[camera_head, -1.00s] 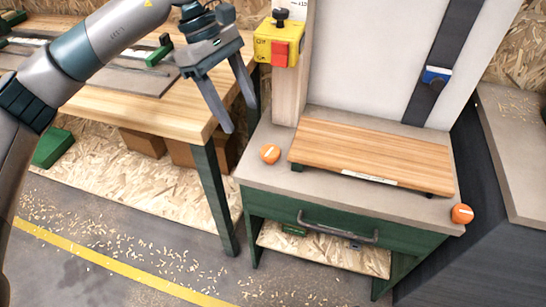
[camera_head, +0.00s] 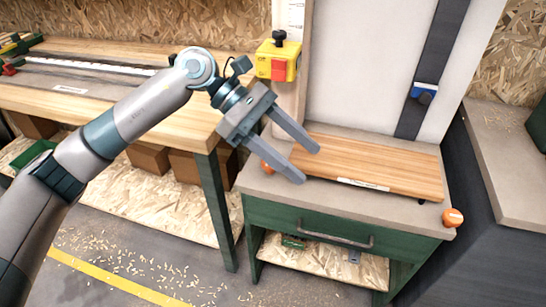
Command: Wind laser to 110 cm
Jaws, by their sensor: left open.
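My left gripper (camera_head: 309,164) is open and empty, its two fingers pointing right and down over the left end of the wooden board on the green cabinet. A yellow laser unit (camera_head: 265,59) with a red front (camera_head: 278,69) and a black knob (camera_head: 279,37) on top sits on an upright post with a white scale strip (camera_head: 290,14), above and behind the gripper. The scale's numbers are too small to read. My right gripper is not in view.
The wooden board (camera_head: 390,165) lies on the grey cabinet top (camera_head: 262,186). Orange knobs show at the front right (camera_head: 452,217) and, partly hidden by the gripper, at the left (camera_head: 267,167). A blue clip (camera_head: 425,93) sits on a dark strip. A workbench (camera_head: 185,125) stands left.

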